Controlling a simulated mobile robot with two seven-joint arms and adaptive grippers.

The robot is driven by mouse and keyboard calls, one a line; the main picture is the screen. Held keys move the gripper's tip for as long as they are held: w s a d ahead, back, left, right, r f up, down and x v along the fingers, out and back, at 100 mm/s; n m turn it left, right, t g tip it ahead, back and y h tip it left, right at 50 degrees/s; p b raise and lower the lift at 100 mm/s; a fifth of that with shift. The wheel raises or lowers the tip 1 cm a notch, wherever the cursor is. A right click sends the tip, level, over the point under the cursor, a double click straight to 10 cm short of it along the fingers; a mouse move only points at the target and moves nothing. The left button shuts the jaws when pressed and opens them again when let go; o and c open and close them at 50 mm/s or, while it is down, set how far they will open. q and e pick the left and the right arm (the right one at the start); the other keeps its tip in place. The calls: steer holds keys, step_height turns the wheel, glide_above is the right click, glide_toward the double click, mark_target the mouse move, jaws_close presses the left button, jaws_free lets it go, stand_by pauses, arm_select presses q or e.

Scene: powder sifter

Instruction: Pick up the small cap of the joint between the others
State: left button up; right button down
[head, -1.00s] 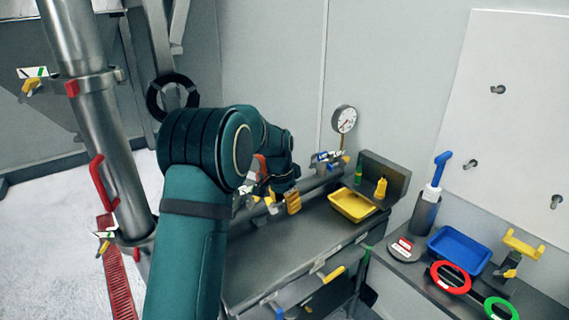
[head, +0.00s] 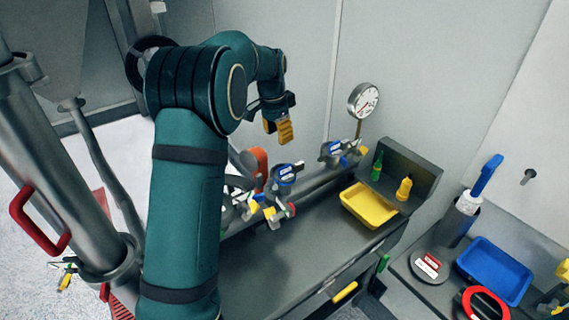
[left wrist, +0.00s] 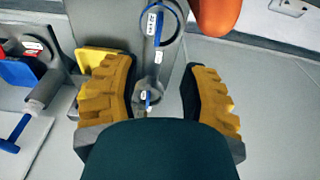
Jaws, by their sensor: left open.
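Several joints with blue, labelled tops sit along a grey pipe at the back of the bench. The middle joint (head: 284,174) stands between a far one by the gauge (head: 331,150) and a near one (head: 238,202) partly hidden by my arm. I cannot make out its small cap clearly. My left gripper (head: 280,128) is open and empty, above and apart from the pipe. In the left wrist view, its yellow-brown pads (left wrist: 158,95) stand wide apart. Between them show a blue ring with a label (left wrist: 163,22) and a small blue-marked fitting (left wrist: 148,97) farther off.
A dial gauge (head: 363,99) rises behind the far joint. A yellow tray (head: 368,206) and a yellow bottle (head: 404,188) stand at the bench's right end. A blue tray (head: 495,272) lies on the right-hand bench. The bench top (head: 275,255) before the pipe is mostly clear.

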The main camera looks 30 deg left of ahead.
mark_target(285, 166)
arm_select(q)
steer(key=f, duration=0.8)
steer(key=shift+w+d+f, duration=0.1)
steer(key=shift+w+d, duration=0.15)
steer(key=shift+w, duration=0.15)
steer(key=shift+w+d+f, duration=0.1)
steer(key=shift+w+f, duration=0.05)
steer(key=shift+f, duration=0.7)
steer(key=shift+w+d+f, duration=0.1)
steer(key=shift+w+f, duration=0.1)
steer(key=shift+f, duration=0.7)
steer(key=shift+w+d+f, duration=0.1)
steer(key=shift+w+f, duration=0.05)
steer(key=shift+f, duration=0.7)
steer(key=shift+o, duration=0.2)
jaws_close()
